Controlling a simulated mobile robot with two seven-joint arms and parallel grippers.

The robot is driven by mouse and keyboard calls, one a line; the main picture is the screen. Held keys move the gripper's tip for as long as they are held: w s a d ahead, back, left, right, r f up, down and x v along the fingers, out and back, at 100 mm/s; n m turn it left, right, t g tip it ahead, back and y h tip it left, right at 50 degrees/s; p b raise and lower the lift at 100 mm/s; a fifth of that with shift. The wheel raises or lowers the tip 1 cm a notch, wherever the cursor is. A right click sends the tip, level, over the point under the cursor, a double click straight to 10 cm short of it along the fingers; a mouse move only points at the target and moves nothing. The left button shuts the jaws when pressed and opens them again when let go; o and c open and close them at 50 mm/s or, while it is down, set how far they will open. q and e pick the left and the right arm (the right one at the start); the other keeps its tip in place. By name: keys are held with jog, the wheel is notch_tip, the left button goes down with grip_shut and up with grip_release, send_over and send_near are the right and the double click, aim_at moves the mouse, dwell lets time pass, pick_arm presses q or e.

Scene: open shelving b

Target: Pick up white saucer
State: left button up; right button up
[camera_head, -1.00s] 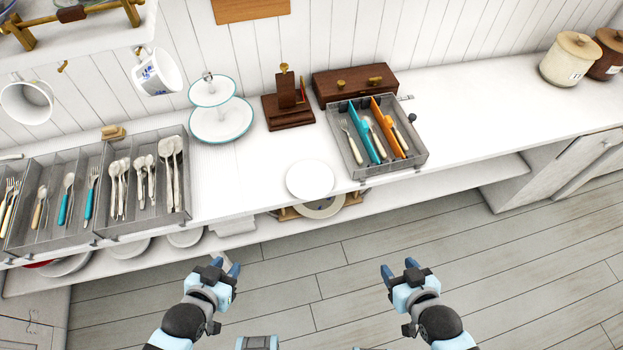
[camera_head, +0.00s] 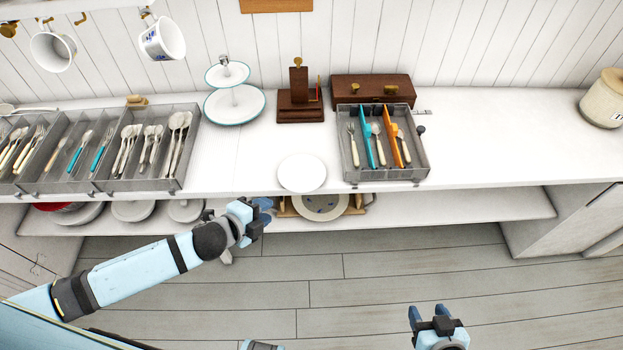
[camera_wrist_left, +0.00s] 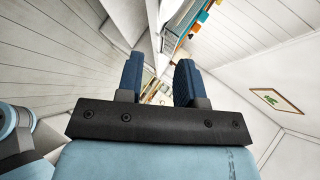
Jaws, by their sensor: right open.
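A round white saucer (camera_head: 302,173) lies flat on the counter near its front edge, left of the cutlery tray. My left gripper (camera_head: 264,209) is in front of the counter edge, below and left of the saucer and apart from it. In the left wrist view its two blue fingers (camera_wrist_left: 159,82) stand apart with nothing held between them. I cannot make out the saucer in that view. My right gripper (camera_head: 430,314) is low at the front right, open and empty, far from the saucer.
A grey cutlery tray (camera_head: 387,174) stands right of the saucer, and larger cutlery trays (camera_head: 100,185) stand at left. A two-tier stand (camera_head: 235,107) and a brown box (camera_head: 372,90) are behind. A plate (camera_head: 320,208) sits on the lower shelf.

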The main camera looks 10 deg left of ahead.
pick_arm(q)
send_near(302, 175)
jog(key=s+d, duration=0.2)
jog(key=s, duration=0.1)
jog(key=x, duration=0.2)
jog(key=p+x, duration=0.1)
jog(key=x, duration=0.2)
jog(key=shift+a+f, duration=0.1)
jog(key=shift+f, duration=0.4)
jog(key=shift+c, duration=0.2)
grip_shut()
